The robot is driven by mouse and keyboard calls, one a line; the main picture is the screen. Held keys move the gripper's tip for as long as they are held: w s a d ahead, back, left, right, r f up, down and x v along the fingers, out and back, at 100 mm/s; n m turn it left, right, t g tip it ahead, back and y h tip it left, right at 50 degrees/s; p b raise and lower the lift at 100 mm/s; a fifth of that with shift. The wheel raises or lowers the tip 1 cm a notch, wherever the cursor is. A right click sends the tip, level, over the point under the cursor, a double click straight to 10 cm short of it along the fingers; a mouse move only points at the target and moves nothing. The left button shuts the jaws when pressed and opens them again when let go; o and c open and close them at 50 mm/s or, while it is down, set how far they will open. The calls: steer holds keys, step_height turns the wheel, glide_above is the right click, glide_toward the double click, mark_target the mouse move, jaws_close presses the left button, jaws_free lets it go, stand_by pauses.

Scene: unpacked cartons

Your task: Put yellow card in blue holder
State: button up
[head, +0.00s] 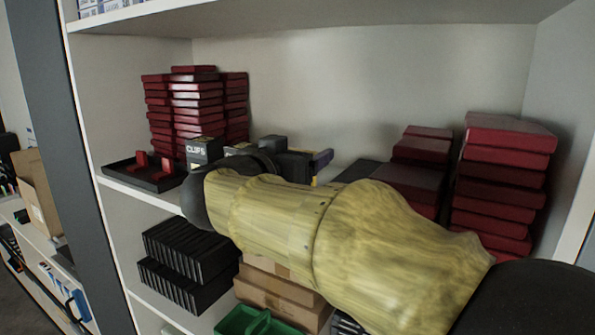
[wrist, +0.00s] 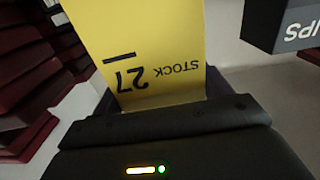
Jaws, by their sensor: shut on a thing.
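The yellow card (wrist: 150,45), printed "STOCK 27", shows large and upside down in the wrist view. My gripper (wrist: 160,98) is shut on its near end, and the card extends away from the jaws. In the head view my arm hides most of the gripper and card. No blue holder is clear in the wrist view.
A black box marked CLIPS (head: 204,152) stands on the shelf near a black tray (head: 140,176) with red pieces. Stacks of dark red boxes stand left (head: 196,105) and right (head: 500,175). The upper shelf (head: 330,15) overhangs.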

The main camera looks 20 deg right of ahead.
steer(key=shift+f, duration=1.7)
steer(key=shift+f, duration=0.1)
steer(key=o, duration=1)
steer(key=shift+c, duration=0.2)
steer(key=shift+a, duration=0.1)
steer(key=b+v, duration=0.4)
steer(key=v, duration=0.8)
steer(key=shift+r, duration=0.2)
